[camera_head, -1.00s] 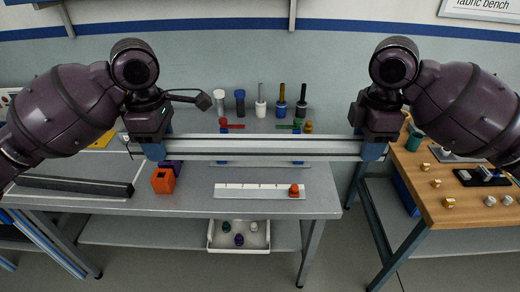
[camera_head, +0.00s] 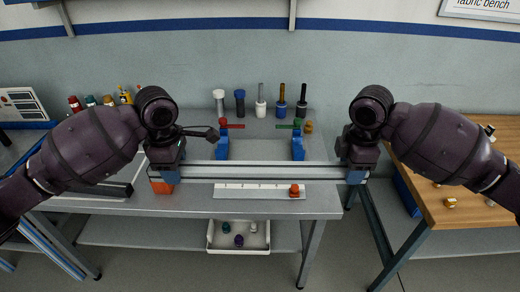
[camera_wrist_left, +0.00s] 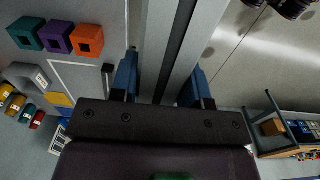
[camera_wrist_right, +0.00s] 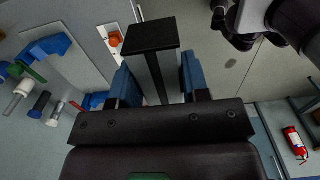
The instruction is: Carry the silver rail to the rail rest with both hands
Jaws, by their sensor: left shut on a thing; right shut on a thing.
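The silver rail (camera_head: 260,172) is a long grooved bar held across the picture, roughly level, above the front of the grey bench. My left gripper (camera_head: 163,173) is shut on its left end part. My right gripper (camera_head: 357,173) is shut near its right end. The rail also runs between the blue fingers in the left wrist view (camera_wrist_left: 172,55), and its dark end cap (camera_wrist_right: 151,36) shows in the right wrist view. The rail rest appears as two blue supports, left (camera_head: 222,147) and right (camera_head: 297,148), just behind the rail, with red and green pieces at their backs.
A white strip (camera_head: 245,191) with an orange-red knob (camera_head: 294,190) lies in front of the rail. Several upright tools (camera_head: 261,105) stand behind the rest. An orange block (camera_wrist_left: 87,40) is by my left gripper. A wooden table (camera_head: 450,222) stands right.

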